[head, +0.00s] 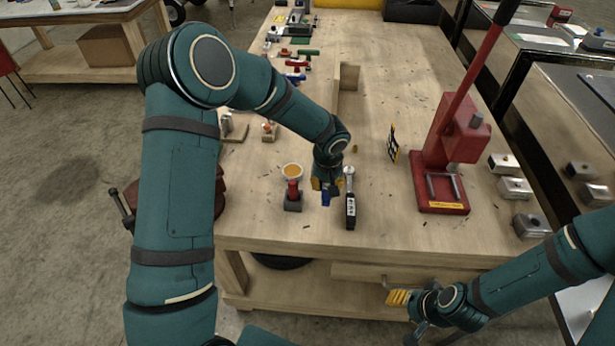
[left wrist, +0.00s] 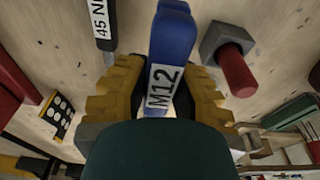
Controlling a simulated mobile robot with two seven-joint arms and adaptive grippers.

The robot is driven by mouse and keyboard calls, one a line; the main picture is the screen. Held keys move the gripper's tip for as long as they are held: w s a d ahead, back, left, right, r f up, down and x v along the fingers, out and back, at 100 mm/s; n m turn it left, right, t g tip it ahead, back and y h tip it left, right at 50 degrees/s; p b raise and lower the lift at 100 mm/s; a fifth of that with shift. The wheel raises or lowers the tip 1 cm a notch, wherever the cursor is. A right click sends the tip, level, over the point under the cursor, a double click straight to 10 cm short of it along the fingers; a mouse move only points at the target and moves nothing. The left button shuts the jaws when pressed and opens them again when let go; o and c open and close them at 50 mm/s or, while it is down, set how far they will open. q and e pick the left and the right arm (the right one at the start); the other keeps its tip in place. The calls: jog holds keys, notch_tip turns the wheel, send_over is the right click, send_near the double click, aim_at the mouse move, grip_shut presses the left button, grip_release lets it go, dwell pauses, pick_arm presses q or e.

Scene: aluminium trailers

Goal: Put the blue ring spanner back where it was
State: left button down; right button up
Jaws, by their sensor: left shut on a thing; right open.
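My left gripper (head: 325,186) is shut on the blue ring spanner (left wrist: 172,45), which bears an M12 label. Yellow finger pads sit on either side of it in the left wrist view. In the head view a short blue part of the spanner (head: 326,199) shows below the fingers, over the front of the bench; its ring end is hidden, and I cannot tell whether it touches the bench. My right gripper (head: 408,312) is open, low in front of the bench's front edge, with yellow pads showing.
A red-handled piece on a grey block (head: 293,197) stands close left of the spanner, with an orange-filled cup (head: 292,170) behind. A black-handled torque tool (head: 350,208) is close right. A red press (head: 440,190) stands right. Several coloured tools (head: 298,68) lie along the far left edge.

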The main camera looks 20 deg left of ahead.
aim_at(327, 184)
pick_arm(q)
jog(key=shift+s+d+f, duration=0.1)
jog(key=shift+s+f, duration=0.1)
jog(key=shift+f, duration=0.05)
jog(key=shift+w+f+b, duration=0.1)
jog(key=shift+f+b, duration=1.3)
jog(key=shift+f, duration=1.85)
jog(key=shift+f+b, duration=0.6)
jog(key=shift+b, duration=0.15)
jog(key=c, duration=0.9)
grip_release()
jog(key=shift+o, duration=0.2)
jog(key=r, duration=0.4)
jog(key=s+r, duration=0.1)
jog(key=r, duration=0.7)
jog(key=shift+s+d, duration=0.3)
jog(key=shift+s, duration=0.05)
jog(key=shift+f, duration=0.1)
